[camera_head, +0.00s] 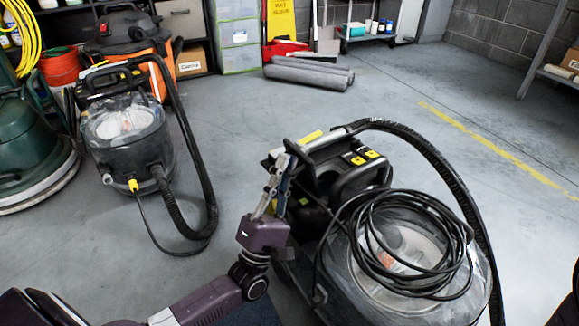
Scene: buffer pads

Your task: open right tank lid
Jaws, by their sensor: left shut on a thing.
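The right machine (340,190) stands on the floor at lower right, with a black upper body, yellow marks and a large clear dome (455,290). Its coiled black cable (375,245) lies over the dome. My left gripper (283,165) points up at the left side of the black upper body. Its fingers are shut on a part of this machine; I cannot tell whether that part is the tank lid, as the fingers cover it. My right gripper is not in view.
A similar machine (125,125) with a black hose (190,150) stands at left, beside a green floor machine (30,150). Grey rolls (310,75) lie at the back. The floor (430,140) behind and right of the right machine is clear.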

